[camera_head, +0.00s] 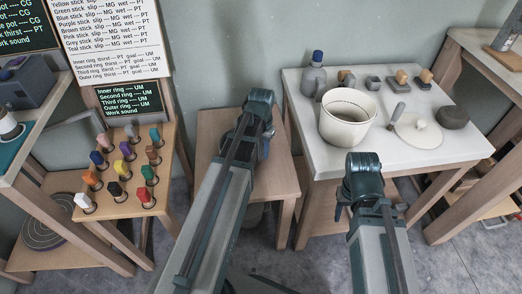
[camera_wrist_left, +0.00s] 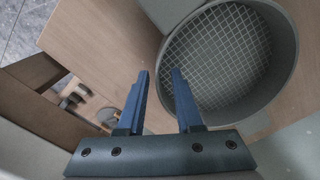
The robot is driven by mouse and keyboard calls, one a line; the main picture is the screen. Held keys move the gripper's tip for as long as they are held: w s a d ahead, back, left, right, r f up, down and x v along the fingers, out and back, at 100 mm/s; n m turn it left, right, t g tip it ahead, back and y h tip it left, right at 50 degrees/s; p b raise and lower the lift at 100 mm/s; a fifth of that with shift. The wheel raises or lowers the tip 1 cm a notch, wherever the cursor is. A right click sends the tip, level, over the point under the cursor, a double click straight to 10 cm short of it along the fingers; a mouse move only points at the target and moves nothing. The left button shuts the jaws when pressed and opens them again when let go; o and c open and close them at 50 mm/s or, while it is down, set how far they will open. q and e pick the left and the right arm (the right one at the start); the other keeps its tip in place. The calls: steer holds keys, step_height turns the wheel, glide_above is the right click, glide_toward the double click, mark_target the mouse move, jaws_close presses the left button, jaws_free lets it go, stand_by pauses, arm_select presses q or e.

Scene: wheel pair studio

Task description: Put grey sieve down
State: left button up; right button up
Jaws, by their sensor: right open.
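The grey sieve (camera_wrist_left: 267,92), round with a pale wire mesh, shows in the left wrist view on or just above a light wooden top; I cannot tell whether it touches. My left gripper (camera_wrist_left: 160,72) is open, its blue fingers apart. The right-hand finger overlaps the sieve's near left rim in the picture, and nothing is visibly clamped. In the head view my left wrist is over the low wooden table (camera_head: 284,178), and the sieve is hidden there. My right gripper (camera_head: 364,204) is at the white table's front edge, open, its fingers mostly hidden.
The white-topped table (camera_head: 330,158) holds a cream pot (camera_head: 347,130), a grey bottle (camera_head: 313,78), a pale round board (camera_head: 408,136) and a dark round block (camera_head: 453,117). A rack of coloured pegs (camera_head: 163,191) stands at left. The low table's right part is bare.

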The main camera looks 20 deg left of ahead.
arm_select(q)
step_height(320, 180, up, 12)
steer(key=p, duration=1.2)
steer(key=s+d+m, duration=0.1)
steer(key=s+d, duration=0.5)
steer(key=d, duration=0.4)
steer(key=s+d+m+y, duration=0.1)
steer(key=s+d+m, duration=0.1)
steer(key=s+d, duration=0.4)
steer(key=d, duration=0.4)
steer(key=shift+s+d+r, duration=0.2)
steer(key=shift+d, duration=0.1)
arm_select(e)
step_height(320, 180, up, 12)
steer(key=shift+r, duration=0.15)
arm_select(q)
steer(key=shift+r, duration=0.1)
arm_select(e)
steer(key=shift+r, duration=0.1)
